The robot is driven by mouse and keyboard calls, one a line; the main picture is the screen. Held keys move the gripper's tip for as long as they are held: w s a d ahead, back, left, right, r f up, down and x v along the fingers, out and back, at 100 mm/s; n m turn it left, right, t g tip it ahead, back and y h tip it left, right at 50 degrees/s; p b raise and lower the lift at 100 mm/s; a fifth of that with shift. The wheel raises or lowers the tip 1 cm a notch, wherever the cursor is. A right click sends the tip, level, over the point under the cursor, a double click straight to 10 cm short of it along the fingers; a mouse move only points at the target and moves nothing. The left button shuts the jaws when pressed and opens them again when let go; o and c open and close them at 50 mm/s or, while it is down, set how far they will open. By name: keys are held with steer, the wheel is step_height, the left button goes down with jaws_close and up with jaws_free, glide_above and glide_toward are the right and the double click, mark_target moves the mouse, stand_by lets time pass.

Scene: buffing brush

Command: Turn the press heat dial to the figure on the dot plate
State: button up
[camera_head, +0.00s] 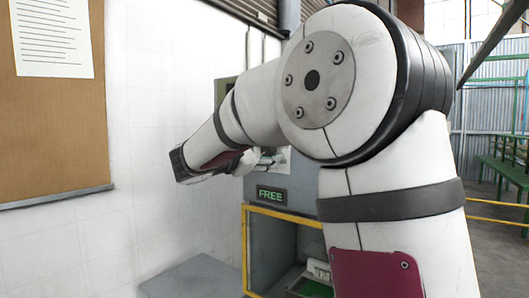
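My white arm fills the middle of the view and hides much of the machine behind it. Its far end bends back right toward a grey machine (307,207), probably the press. Small pale and dark parts there look like my gripper (268,159), close in front of the machine's face. They are too small and too covered to show the fingers or anything between them. I cannot make out the heat dial or the dot plate. A dark sign with green letters reading FREE (271,195) is on the machine, just below the gripper.
A yellow rail frame (285,215) surrounds the machine's lower opening, with a green and white object (315,278) inside. A grey slab (195,278) lies low at left. A cork board (55,130) with a paper hangs on the white wall. A green bench (505,165) stands far right.

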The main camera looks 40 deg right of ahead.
steer(key=c, duration=0.9)
steer(key=shift+w+f+m+b, duration=0.1)
steer(key=shift+m+b, duration=0.3)
steer(key=shift+b, duration=0.25)
steer(key=m+b, duration=0.1)
steer(key=b, duration=0.2)
steer(key=shift+f+m, duration=0.15)
steer(key=shift+m, duration=0.25)
steer(key=m+b, duration=0.6)
steer(key=b, duration=0.4)
steer(key=shift+f, duration=0.15)
steer(key=m+b, duration=0.6)
steer(key=b, duration=0.3)
steer(key=m+b, duration=0.5)
steer(key=shift+b, duration=0.35)
steer(key=shift+r, duration=0.2)
